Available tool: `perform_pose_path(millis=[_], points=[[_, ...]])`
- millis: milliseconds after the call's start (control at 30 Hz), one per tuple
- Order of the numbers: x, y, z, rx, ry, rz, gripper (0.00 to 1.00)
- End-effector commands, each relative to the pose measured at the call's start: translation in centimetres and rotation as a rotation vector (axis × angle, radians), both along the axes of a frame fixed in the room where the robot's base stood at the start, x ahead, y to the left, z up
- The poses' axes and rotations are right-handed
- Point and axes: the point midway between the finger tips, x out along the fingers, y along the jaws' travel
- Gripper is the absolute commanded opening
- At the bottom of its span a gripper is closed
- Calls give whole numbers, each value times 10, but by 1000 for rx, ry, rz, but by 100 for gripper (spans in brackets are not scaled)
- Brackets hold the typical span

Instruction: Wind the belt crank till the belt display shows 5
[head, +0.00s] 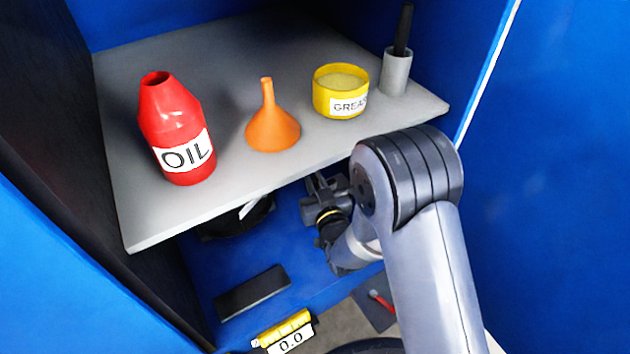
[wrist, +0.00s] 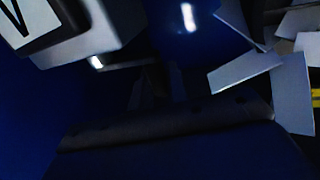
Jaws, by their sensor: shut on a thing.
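My gripper (head: 316,190) is under the front edge of the grey shelf, in the head view. It is shut on what seems to be the belt crank, whose handle is mostly hidden by the jaws and shelf. A dark round part (head: 238,217) with a pale bar shows under the shelf, left of my gripper; I cannot tell whether it belongs to the crank. A small display (head: 290,342) with a yellow top reads 0.0 at the bottom of the head view; its yellow label is too small to read. The wrist view is dark and shows the grip unclearly.
The grey shelf (head: 215,70) holds a red oil bottle (head: 172,115), an orange funnel (head: 272,128), a yellow grease tub (head: 340,80) and a grey cup (head: 396,72). A dark block (head: 252,292) and a red lever (head: 381,301) are below. Blue walls close both sides.

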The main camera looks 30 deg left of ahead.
Motion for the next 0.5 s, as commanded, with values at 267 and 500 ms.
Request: perform_pose_path(millis=[267, 500], points=[[0, 4, 0, 0, 1, -65, 0], [4, 12, -1, 1, 2, -216, 0]])
